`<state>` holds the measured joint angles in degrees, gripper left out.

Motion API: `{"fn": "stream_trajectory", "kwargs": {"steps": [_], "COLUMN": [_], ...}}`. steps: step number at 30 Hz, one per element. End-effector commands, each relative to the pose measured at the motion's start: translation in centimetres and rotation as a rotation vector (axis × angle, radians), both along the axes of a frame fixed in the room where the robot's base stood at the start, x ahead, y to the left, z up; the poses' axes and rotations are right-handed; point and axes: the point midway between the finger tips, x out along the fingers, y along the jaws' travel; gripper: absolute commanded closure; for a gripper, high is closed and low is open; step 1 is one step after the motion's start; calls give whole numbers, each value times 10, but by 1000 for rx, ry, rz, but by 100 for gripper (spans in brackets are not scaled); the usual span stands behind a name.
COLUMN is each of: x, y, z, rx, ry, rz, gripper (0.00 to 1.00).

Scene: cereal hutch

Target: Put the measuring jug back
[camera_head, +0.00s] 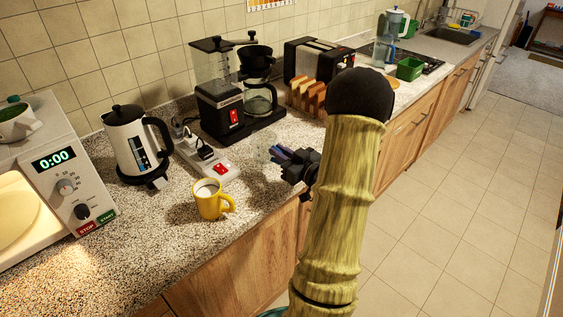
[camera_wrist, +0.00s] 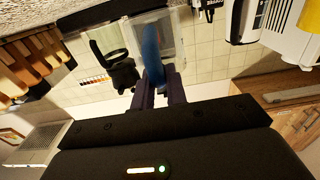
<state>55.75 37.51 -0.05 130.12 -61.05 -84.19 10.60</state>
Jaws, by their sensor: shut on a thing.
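The measuring jug looks clear, with a blue handle; in the wrist view its clear body (camera_wrist: 172,34) lies beyond the fingers. The blue handle (camera_wrist: 152,55) sits between my fingers. In the head view the jug (camera_head: 262,150) is faint against the speckled counter, in front of the coffee maker. My gripper (camera_head: 281,155) is shut on the handle, at the front part of the counter; it also shows in the wrist view (camera_wrist: 158,90). I cannot tell whether the jug touches the counter.
A coffee maker (camera_head: 262,100), black grinder (camera_head: 217,100) and a wooden rack of bread slices (camera_head: 308,97) stand behind. A power strip (camera_head: 205,160), yellow mug (camera_head: 209,201), kettle (camera_head: 130,143) and microwave (camera_head: 60,170) are to the left. Bare counter (camera_head: 150,235) lies at the front left.

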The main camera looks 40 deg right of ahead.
Motion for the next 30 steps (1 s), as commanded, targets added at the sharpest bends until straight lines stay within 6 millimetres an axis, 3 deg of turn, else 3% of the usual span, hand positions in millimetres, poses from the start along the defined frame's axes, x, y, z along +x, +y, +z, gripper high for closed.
{"fn": "stream_trajectory", "kwargs": {"steps": [6,20,21,24,30], "x": [-1,-1,-2,-2,-2], "y": [-1,-2,-2,-2,-2], "z": [-31,-39,-38,-38,-38], "rx": [4,0,0,0,0], "ry": [1,0,0,0,0], "rz": [-3,-5,-5,-5,-5], "gripper": [100,100,80,64,64]}}
